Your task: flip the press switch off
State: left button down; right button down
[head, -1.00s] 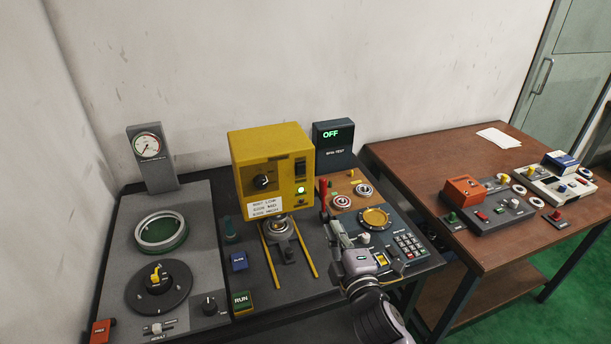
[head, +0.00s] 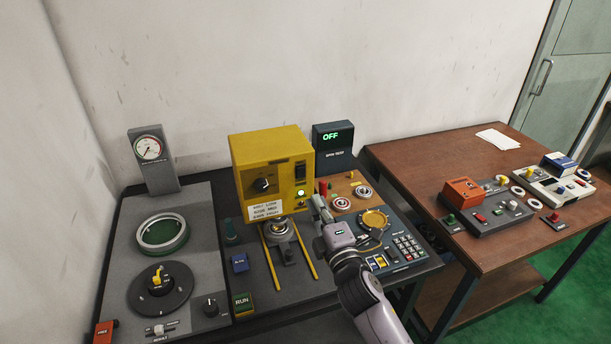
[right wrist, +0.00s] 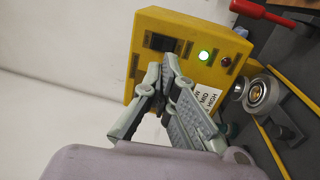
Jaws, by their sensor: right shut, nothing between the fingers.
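The press is a yellow box (head: 270,185) with a black rocker switch (head: 300,172) at the upper right of its front. A lit green lamp (head: 301,193) is below the switch. My right gripper (head: 317,203) is shut and empty, in front of the box's lower right corner. In the right wrist view, the switch (right wrist: 160,42) is just beyond the shut fingertips (right wrist: 166,62), which partly overlap the box face. I cannot tell if they touch it. The lamp glows green (right wrist: 205,55) there too. My left gripper is not in view.
A red-handled lever (right wrist: 262,12) stands beside the box. A bearing seat (head: 280,230) and yellow rails lie below it. A display reading OFF (head: 333,140) stands behind right. A keypad (head: 406,244) is right of my arm. A brown table (head: 430,165) with other panels is farther right.

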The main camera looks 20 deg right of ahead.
aim_at(302, 171)
jog(key=w, duration=0.3)
jog(key=w+p, duration=0.1)
jog(key=w, duration=0.2)
jog(key=w+r, duration=0.1)
jog(key=w, duration=0.1)
jog(key=shift+w+a+p, duration=0.15)
jog(key=shift+w+p, duration=0.2)
jog(key=shift+w, duration=0.05)
